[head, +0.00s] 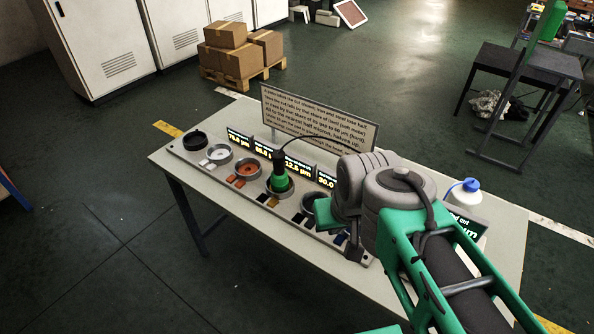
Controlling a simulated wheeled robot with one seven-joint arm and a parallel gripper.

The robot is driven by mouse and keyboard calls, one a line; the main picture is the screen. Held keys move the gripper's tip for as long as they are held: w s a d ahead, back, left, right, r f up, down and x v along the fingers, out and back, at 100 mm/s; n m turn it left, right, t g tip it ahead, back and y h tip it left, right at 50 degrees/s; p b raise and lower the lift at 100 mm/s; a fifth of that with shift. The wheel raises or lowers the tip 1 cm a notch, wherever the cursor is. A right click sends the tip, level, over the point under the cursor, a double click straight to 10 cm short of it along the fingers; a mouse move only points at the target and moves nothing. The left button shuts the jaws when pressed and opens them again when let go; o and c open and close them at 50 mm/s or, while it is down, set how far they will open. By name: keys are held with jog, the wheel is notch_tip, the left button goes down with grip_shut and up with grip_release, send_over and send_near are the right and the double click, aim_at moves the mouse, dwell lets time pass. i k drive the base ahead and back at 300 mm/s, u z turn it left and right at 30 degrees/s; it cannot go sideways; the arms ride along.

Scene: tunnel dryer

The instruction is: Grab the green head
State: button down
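The green head (279,183) stands upright in a round grey cup in the middle of a long panel on the table. It has a dark upper part, and a thin black cable arcs from its top to the right, towards my arm. My gripper (327,222) is to the right of the head and apart from it. Only a green part of it shows below the grey wrist. Its fingertips are not clearly visible, so its opening cannot be made out.
The panel (215,182) holds several cups, coloured blocks and lit displays on the table (230,235). A text sign (318,118) stands behind it. A white bottle with a blue cap (462,196) stands at the right. The table's left front is clear.

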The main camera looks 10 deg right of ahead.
aim_at(280, 176)
jog(key=u, duration=0.25)
jog(key=k, duration=0.4)
jog(key=u, duration=1.05)
jog(key=i, duration=1)
jog(key=u, duration=0.05)
